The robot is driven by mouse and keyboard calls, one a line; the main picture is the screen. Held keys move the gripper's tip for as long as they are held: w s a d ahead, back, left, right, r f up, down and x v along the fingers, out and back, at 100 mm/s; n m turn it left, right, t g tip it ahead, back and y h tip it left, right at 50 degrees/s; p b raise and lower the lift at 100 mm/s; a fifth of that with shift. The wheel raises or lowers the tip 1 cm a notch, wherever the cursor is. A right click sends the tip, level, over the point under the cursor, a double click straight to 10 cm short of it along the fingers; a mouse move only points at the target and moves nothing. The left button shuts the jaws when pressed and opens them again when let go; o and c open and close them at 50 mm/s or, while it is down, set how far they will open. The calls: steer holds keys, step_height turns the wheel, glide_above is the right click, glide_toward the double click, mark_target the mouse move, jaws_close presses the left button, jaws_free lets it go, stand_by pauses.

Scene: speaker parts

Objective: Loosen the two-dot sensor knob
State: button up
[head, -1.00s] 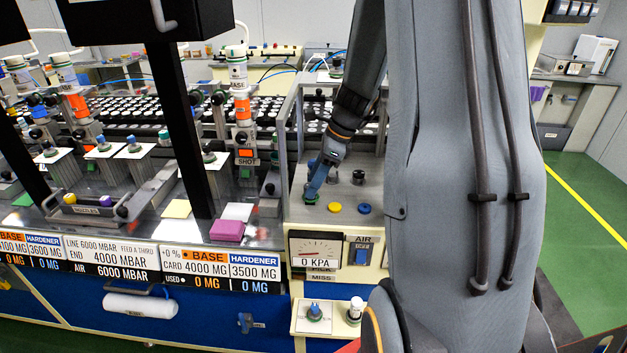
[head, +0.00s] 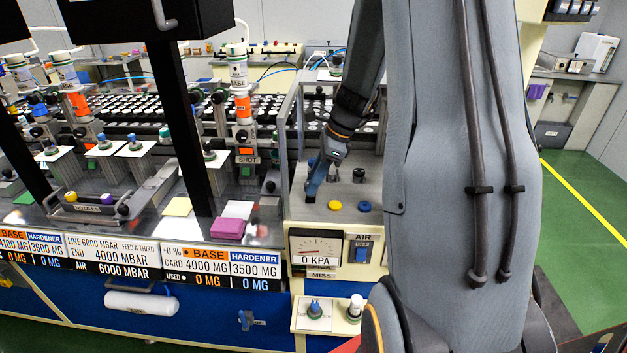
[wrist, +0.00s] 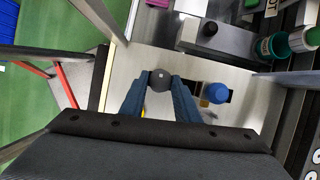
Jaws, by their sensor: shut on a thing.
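My gripper (head: 311,192) reaches down to the grey panel top inside the framed booth in the head view. In the wrist view its two blue fingers (wrist: 161,86) are shut on a dark round knob (wrist: 161,76) with a small pale mark on top. I cannot make out whether the mark is one dot or two. In the head view the fingers hide this knob. A blue-topped knob (wrist: 215,92) stands to the right of the fingers in the wrist view.
A yellow button (head: 335,205) and a blue button (head: 364,207) lie right of the fingers. A dark knob (head: 359,175) stands behind them. The gauge (head: 315,247) below reads 0 KPA. Booth posts (head: 287,150) rise close to the left.

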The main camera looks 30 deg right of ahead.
steer(key=n, duration=0.2)
steer(key=n+g, duration=0.1)
steer(key=n, duration=0.1)
steer(key=n+g, duration=0.1)
steer(key=n, duration=0.1)
steer(key=shift+w+n+y+p, duration=0.25)
steer(key=shift+n+y+p, duration=0.1)
steer(key=shift+n+y, duration=0.05)
steer(key=shift+d+g, duration=0.1)
steer(key=shift+g, duration=0.2)
steer(key=o, duration=1.1)
steer(key=shift+c, duration=0.2)
steer(key=shift+r, duration=0.1)
step_height(320, 180, up, 9)
steer(key=b, duration=0.3)
steer(key=shift+w, duration=0.1)
steer(key=shift+r, duration=0.45)
